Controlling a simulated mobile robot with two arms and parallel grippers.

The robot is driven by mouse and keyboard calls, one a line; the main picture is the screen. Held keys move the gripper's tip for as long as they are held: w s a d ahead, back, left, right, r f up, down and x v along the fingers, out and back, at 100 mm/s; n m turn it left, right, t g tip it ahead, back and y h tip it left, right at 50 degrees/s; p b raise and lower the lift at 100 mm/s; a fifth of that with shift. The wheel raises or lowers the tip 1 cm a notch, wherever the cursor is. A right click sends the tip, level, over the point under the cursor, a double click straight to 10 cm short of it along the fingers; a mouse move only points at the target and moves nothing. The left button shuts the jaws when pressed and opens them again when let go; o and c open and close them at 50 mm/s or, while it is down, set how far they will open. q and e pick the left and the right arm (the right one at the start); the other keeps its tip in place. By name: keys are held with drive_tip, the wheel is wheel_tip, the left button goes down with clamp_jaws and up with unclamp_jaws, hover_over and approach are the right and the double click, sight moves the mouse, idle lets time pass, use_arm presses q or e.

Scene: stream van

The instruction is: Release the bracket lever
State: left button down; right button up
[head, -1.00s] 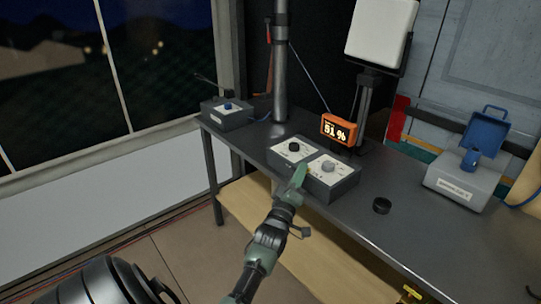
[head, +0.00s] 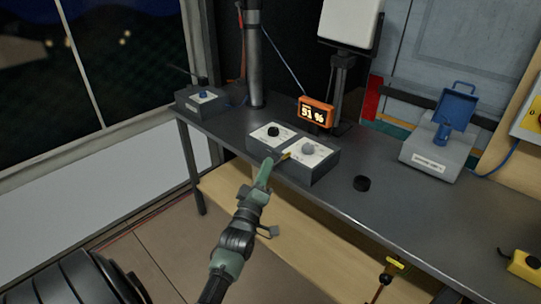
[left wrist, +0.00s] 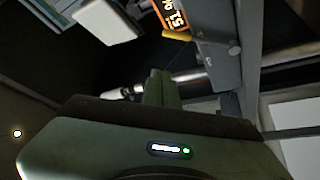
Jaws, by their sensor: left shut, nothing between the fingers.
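A short yellow-tipped lever (head: 286,155) sticks out near the front edge of the two knob boxes (head: 306,172) on the bench. In the left wrist view a yellow handle (left wrist: 185,38) on a grey body shows beyond my fingers; it seems to be the same lever. I cannot tell if it is the bracket lever. My left gripper (head: 266,163) is shut and empty, just left of and in front of the yellow lever, apparently apart from it. Its shut fingers show in the left wrist view (left wrist: 162,88). My right gripper is not in view.
An orange display (head: 316,111) reads 51 %. Behind it a white panel (head: 350,18) stands on a post. A pole (head: 254,60) rises at the bench's left.

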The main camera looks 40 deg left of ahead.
use_arm(q)
drive_tip(key=shift+s+d+f, duration=0.1)
drive_tip(key=shift+s+f, duration=0.15)
drive_tip(key=shift+s, duration=0.35)
drive_tip(key=shift+s+f, duration=0.2)
drive_tip(key=shift+s, duration=0.35)
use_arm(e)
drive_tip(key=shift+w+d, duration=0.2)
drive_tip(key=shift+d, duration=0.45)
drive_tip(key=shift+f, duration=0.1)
